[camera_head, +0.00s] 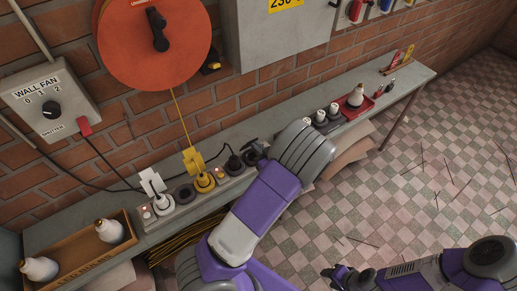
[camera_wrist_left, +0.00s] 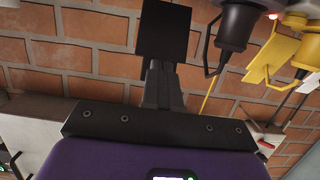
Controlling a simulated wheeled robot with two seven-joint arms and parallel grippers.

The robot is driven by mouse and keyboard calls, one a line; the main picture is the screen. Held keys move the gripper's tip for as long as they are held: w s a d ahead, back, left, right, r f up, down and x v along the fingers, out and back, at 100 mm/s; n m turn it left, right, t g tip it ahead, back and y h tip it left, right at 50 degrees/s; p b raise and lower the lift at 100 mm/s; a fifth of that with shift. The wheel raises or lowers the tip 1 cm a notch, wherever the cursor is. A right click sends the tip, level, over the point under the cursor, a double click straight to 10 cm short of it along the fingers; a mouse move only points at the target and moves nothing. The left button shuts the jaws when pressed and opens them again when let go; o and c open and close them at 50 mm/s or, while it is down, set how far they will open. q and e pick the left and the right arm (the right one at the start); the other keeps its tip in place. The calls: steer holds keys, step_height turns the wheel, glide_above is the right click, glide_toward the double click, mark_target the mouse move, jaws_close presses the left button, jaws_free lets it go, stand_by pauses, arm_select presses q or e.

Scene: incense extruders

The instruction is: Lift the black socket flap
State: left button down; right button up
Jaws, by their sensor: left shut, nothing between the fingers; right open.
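The socket strip (camera_head: 216,188) lies on the bench along the brick wall. A black plug (camera_head: 234,163) sits in it near my left gripper (camera_head: 256,150). The left wrist view also shows the black plug (camera_wrist_left: 237,25) with a thin black bracket beside it. My left gripper is shut and empty just right of the plug. In the wrist view a dark square plate is at the end of the fingers; I cannot tell whether it is the fingertips or the black flap. My right gripper (camera_head: 341,276) is open, low over the floor, far from the strip.
A white flap (camera_head: 151,181) and a yellow flap (camera_head: 193,160) stand raised beside their plugs. A wooden tray (camera_head: 75,262) with bulbs is at the left. Small cups (camera_head: 320,117) and a red tray (camera_head: 367,104) are farther right. An orange reel (camera_head: 150,45) hangs above.

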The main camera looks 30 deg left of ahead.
arm_select(q)
steer(key=shift+a, duration=0.1)
steer(key=shift+w+a+r+p, duration=0.25)
steer(key=shift+w+a, duration=0.05)
steer(key=shift+a, duration=0.35)
steer(key=shift+w+a+r+p, duration=0.2)
steer(key=shift+w+a, duration=0.05)
steer(key=shift+a, duration=0.55)
steer(key=shift+w+a, duration=0.25)
steer(key=shift+a, duration=0.25)
steer(key=shift+w+a, duration=0.25)
steer(key=shift+a, duration=0.25)
steer(key=p+v, duration=0.3)
steer(key=v, duration=0.5)
steer(key=shift+d, duration=0.2)
